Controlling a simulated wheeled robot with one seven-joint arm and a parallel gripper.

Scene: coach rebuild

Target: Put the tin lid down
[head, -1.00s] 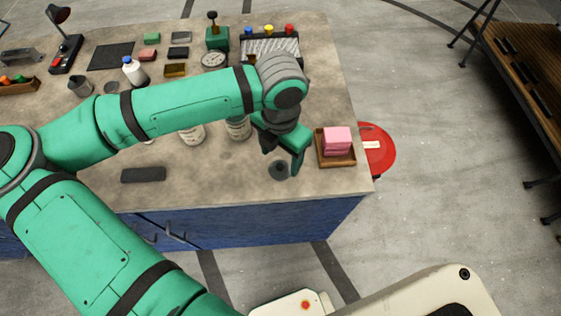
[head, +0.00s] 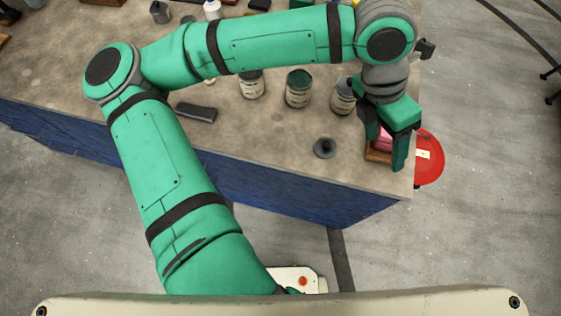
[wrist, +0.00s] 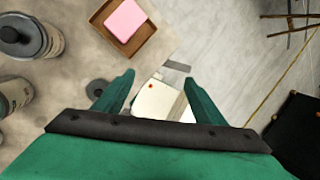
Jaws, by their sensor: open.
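The tin lid (head: 325,148) is a dark grey disc with a knob, lying on the worktop near its front edge. It also shows in the wrist view (wrist: 97,88), left of the fingers and partly hidden by one of them. My gripper (head: 386,150) is open and empty, to the right of the lid and apart from it. In the head view it overlaps the tray with the pink block. In the wrist view the space between the fingers (wrist: 160,82) holds no object.
Tins stand behind the lid: a left tin (head: 251,86), a middle tin (head: 299,89) and a right tin (head: 342,98). A pink block (wrist: 126,20) sits in a brown tray (wrist: 143,42). A dark flat block (head: 195,112) lies left. A red round object (head: 430,165) is beyond the right edge.

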